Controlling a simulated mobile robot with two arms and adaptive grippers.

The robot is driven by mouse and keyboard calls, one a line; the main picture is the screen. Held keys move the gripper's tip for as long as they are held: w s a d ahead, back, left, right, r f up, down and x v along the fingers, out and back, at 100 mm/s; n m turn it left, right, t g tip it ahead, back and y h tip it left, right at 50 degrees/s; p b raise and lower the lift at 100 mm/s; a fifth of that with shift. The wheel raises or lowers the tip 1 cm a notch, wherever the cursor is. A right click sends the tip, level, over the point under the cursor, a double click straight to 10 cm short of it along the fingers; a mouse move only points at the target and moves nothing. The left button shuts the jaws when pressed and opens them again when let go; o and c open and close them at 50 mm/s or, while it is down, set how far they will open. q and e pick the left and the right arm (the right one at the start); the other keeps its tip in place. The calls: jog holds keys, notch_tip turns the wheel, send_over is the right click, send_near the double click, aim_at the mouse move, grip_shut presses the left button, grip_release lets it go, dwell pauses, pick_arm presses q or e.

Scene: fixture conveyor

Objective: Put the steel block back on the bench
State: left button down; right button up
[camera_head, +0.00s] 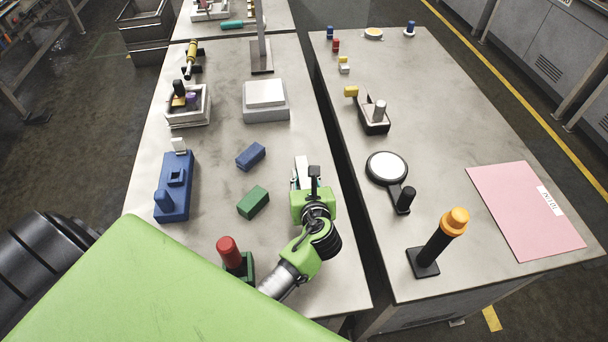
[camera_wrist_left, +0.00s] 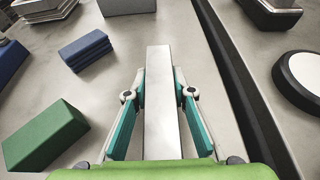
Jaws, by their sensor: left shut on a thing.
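The steel block (camera_wrist_left: 162,120) is a long pale grey bar between the teal fingers of my left gripper (camera_wrist_left: 161,78) in the left wrist view. The fingers press on its two long sides, and its far end reaches past the fingertips. In the head view my left gripper (camera_head: 304,184) is over the right part of the left bench (camera_head: 220,256), near its right edge. Only the top of the block (camera_head: 301,162) shows there, beyond the green gripper body. I cannot tell whether the block touches the bench. My right gripper is not in view.
A blue block (camera_head: 251,156) and a green block (camera_head: 253,202) lie left of my gripper. A blue fixture (camera_head: 175,190), a red-knobbed fixture (camera_head: 229,250) and a grey box (camera_head: 266,112) stand nearby. A dark gap separates the right bench (camera_head: 450,130).

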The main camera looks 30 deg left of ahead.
pick_arm(q)
jog(key=shift+f, duration=0.45)
jog(key=c, duration=1.6)
grip_release()
jog(key=shift+c, duration=0.2)
jog(key=v, duration=1.2)
jog(key=shift+d, duration=0.1)
